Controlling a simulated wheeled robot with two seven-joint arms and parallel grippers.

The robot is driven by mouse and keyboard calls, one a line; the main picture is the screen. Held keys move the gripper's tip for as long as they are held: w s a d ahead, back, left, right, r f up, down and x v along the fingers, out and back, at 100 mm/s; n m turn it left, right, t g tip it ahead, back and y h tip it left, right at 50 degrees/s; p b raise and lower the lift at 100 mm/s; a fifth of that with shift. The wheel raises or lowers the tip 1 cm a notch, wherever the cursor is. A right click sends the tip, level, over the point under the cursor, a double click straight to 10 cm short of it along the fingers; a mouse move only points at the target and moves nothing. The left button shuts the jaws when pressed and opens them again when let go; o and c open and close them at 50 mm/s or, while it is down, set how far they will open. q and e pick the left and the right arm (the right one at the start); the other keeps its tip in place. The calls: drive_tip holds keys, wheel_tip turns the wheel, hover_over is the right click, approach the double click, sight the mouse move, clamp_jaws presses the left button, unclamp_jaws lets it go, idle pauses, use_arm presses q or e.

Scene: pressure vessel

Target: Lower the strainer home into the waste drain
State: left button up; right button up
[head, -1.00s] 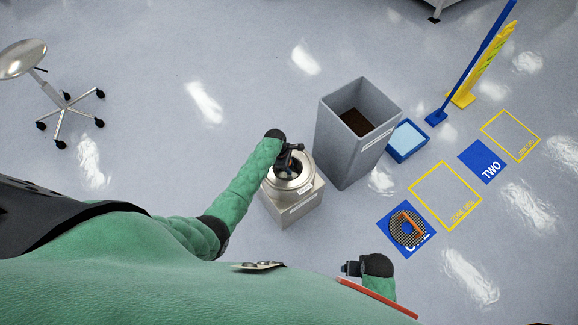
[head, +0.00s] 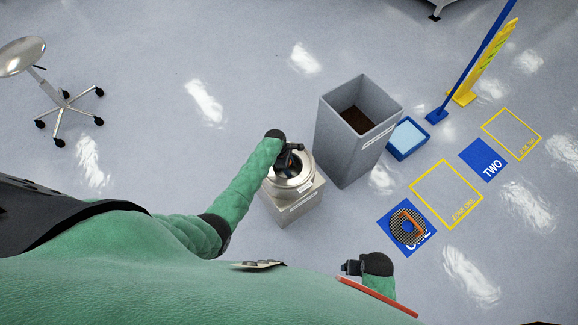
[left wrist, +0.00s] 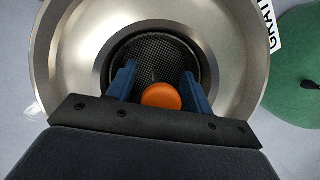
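The waste drain is a round steel bowl (head: 292,187) on a square grey base; its bowl also fills much of the left wrist view (left wrist: 75,60). The strainer, a dark mesh basket (left wrist: 155,52) with an orange knob (left wrist: 161,96), sits inside the drain's central opening. I cannot tell whether it is fully seated. My left gripper (head: 291,163) is over the drain, its blue fingers (left wrist: 160,85) on either side of the knob. The fingers look apart, with a narrow gap beside the knob. My right gripper (head: 350,268) is low at right, away from the drain; its fingers are too small to read.
A tall grey bin (head: 350,140) stands close behind and right of the drain. A blue tray (head: 407,138) is beside it. A round grate with an orange handle (head: 407,229) lies on a blue floor mat (head: 385,222). A wheeled stool (head: 62,100) stands far left. Floor left of the drain is clear.

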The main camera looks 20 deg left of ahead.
use_arm(q)
drive_tip(key=shift+r, duration=0.1)
drive_tip(key=v, duration=0.7)
drive_tip(key=shift+r, duration=0.3)
drive_tip(key=shift+a, duration=0.15)
idle(0.4)
